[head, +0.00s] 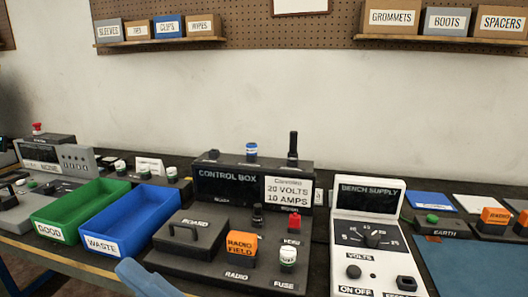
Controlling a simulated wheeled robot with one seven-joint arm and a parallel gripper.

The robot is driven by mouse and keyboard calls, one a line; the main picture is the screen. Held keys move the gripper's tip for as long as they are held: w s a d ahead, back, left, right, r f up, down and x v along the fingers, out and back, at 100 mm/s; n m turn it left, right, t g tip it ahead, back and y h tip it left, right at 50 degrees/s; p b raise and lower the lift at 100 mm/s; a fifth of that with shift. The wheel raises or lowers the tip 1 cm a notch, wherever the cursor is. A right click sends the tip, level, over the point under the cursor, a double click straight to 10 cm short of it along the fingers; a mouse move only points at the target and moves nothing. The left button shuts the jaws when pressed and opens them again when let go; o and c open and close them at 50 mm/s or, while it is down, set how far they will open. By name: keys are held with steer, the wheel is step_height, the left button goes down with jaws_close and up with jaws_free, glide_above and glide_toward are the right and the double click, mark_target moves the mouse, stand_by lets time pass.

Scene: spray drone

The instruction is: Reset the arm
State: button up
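My gripper is not in view in the head view, so I cannot see whether it is open or shut. A pale blue rounded shape (148,280) shows at the bottom edge, in front of the control box base; I cannot tell what it is. The black control box (225,185) stands mid-bench, with an orange radio field block (241,248), a white-topped fuse, a red knob and a lidded board bay on its base. The white bench supply (368,198) stands to its right.
A green GOOD tray (45,214) and a blue WASTE tray (98,223) sit left of the control box, both looking empty. A grey tester (45,158) with a red button stands far left. A blue mat (470,265) lies right. Shelves with labelled boxes hang above.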

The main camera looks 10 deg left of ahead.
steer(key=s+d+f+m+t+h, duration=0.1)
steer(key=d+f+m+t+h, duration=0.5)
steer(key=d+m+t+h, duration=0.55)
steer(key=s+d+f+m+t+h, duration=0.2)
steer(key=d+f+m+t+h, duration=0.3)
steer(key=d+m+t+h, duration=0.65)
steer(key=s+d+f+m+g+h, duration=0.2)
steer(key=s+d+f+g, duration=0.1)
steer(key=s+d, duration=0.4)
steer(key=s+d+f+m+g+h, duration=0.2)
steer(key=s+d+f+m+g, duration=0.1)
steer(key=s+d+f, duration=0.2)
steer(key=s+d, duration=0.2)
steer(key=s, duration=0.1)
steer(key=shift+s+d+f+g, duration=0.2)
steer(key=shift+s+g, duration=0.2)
